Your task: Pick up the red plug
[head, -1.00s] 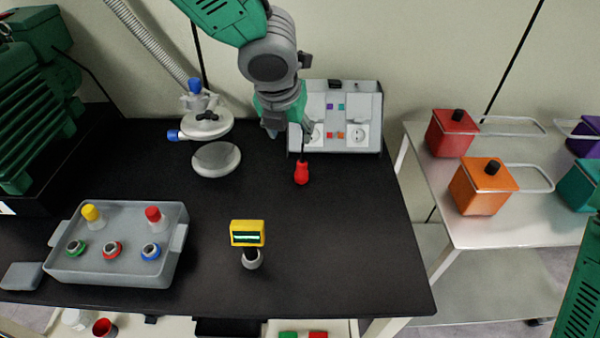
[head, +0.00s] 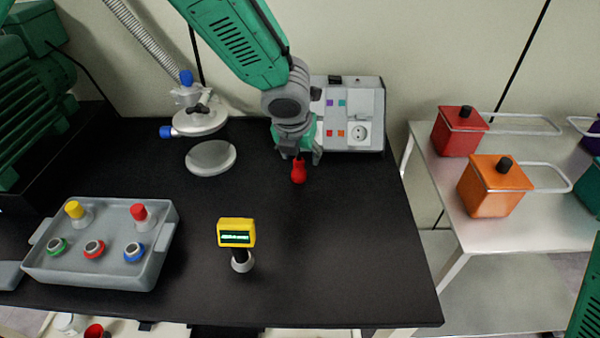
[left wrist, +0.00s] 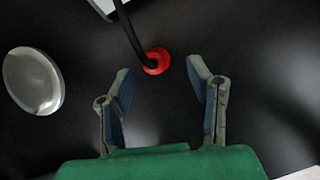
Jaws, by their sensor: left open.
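The red plug (head: 299,172) stands on the black table in front of the grey socket box (head: 350,110). In the left wrist view the red plug (left wrist: 156,61) shows from above, with a black cable running up from it toward the top edge. My left gripper (head: 300,158) hangs just above and behind the plug in the head view. In the left wrist view my left gripper (left wrist: 158,75) is open. Its fingers lie on either side and just short of the plug, with nothing between them. My right gripper is not in view.
A yellow display device (head: 236,234) stands in front of the plug. A grey tray (head: 90,277) with several colored caps is at the left. A round grey lid (head: 211,157) lies left of the plug. A side table (head: 470,190) holds colored pots. The table right of the plug is clear.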

